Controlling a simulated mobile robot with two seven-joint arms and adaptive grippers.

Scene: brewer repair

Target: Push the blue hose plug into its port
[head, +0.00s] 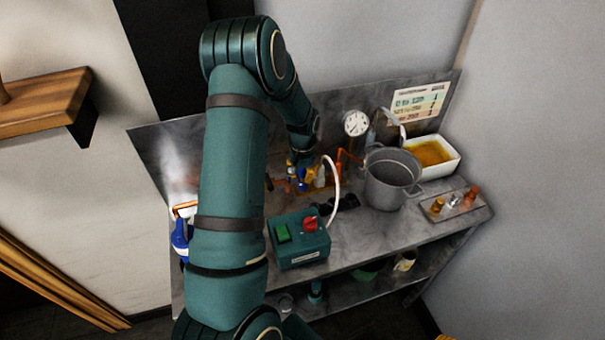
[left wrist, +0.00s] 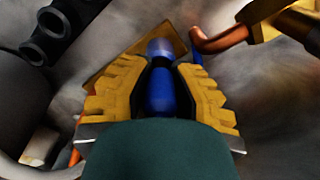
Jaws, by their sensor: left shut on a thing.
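My left gripper (head: 302,176) is at the back of the steel bench, low beside the orange pipework. In the left wrist view its yellow ridged fingers (left wrist: 160,74) are shut on the blue hose plug (left wrist: 159,92), one on each side. The plug points away from my wrist, and its paler far end (left wrist: 161,49) lies over a brass-coloured plate (left wrist: 118,68). I cannot make out the port or tell whether the plug's tip is in it. In the head view the gripper and pipework crowd the spot. My right gripper is not in view.
A green control box (head: 299,244) with a red knob stands in front, with a white hose (head: 335,187) arching behind it. A grey pot (head: 390,180) stands to the right. In the left wrist view a copper pipe (left wrist: 222,42) and black fittings (left wrist: 50,35) flank the gripper.

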